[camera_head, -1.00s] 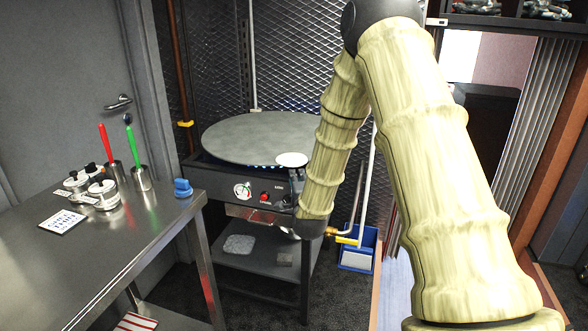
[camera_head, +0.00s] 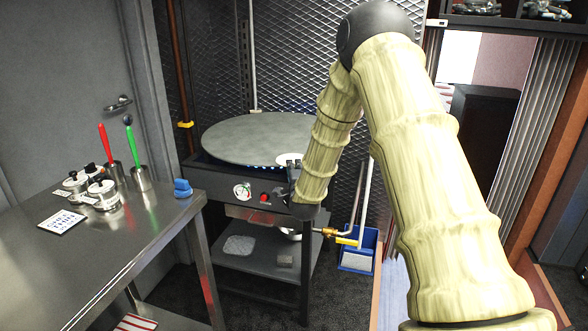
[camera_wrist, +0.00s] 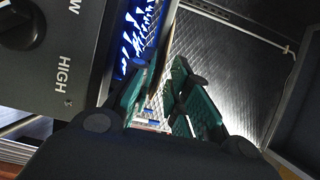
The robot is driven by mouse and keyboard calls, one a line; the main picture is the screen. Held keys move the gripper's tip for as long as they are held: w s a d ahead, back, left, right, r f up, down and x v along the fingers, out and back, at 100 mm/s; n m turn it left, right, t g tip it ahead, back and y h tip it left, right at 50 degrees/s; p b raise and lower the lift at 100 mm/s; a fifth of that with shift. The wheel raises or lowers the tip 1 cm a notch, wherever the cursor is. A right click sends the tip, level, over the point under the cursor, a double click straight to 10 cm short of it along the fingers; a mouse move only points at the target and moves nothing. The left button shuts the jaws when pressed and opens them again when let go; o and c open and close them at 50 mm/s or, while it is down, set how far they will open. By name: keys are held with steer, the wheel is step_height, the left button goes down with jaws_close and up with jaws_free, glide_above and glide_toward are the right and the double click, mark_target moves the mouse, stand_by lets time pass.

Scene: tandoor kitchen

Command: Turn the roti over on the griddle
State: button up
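The griddle (camera_head: 245,137) is a large round grey plate on a dark burner stand, seen in the head view. A pale round disc, which looks like the roti (camera_head: 284,157), lies at its front right edge, partly hidden by my gripper (camera_head: 293,164). My gripper is at the stand's front right corner, its fingertips overlapping the disc in the picture; I cannot tell whether they touch. In the wrist view my gripper (camera_wrist: 160,70) shows two teal-padded fingers, apart with nothing held between them. Blue flames show close to the fingers, and the roti is not visible there.
The stand has a control knob (camera_wrist: 20,22), a dial (camera_head: 242,191) and a red knob (camera_head: 265,198) in front. A steel table (camera_head: 130,248) at left carries several jars, holders with red and green utensils, and a blue object (camera_head: 182,188). A blue bin (camera_head: 358,262) stands at right.

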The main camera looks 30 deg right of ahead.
jaws_close()
steer(key=shift+r, duration=0.15)
step_height(320, 180, up, 2)
steer(key=shift+r+p, duration=0.15)
steer(key=shift+p, duration=0.45)
steer(key=shift+s, duration=0.1)
steer(key=s+a+r+p, duration=0.1)
steer(key=s+a+r, duration=0.1)
steer(key=s, duration=0.4)
steer(key=s+a+r+p, duration=0.1)
steer(key=s+a+r, duration=0.2)
steer(key=s, duration=0.3)
steer(key=shift+s+a, duration=0.25)
steer(key=shift+a, duration=0.3)
